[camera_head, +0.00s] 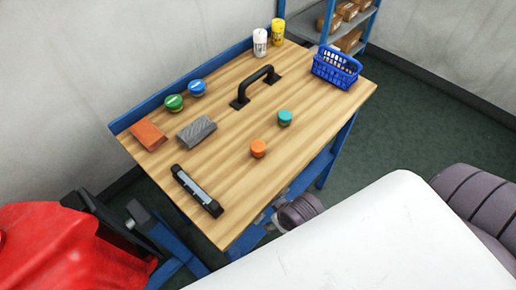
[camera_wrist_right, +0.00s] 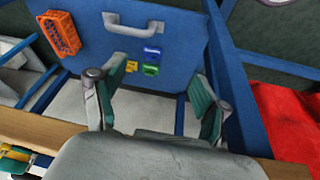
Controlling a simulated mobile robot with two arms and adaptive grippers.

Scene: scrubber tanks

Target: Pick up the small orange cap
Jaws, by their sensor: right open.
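The small orange cap (camera_head: 258,148) stands on the wooden tabletop (camera_head: 240,193), near its right front edge. A teal cap (camera_head: 285,117) stands just behind it. My right gripper shows in the right wrist view (camera_wrist_right: 158,108) with its two fingers spread and nothing between them. In the head view part of my right arm shows beside the table's right front edge, below the tabletop and apart from the orange cap. The orange cap is not visible in the right wrist view. My left gripper is in neither view.
Green (camera_head: 174,102) and blue (camera_head: 197,88) caps, an orange block (camera_head: 149,135), a grey block (camera_head: 196,130), a black-framed level-like bar (camera_head: 197,190), a black handle (camera_head: 256,86) and a blue basket (camera_head: 337,67) occupy the table. Clear wood surrounds the orange cap.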

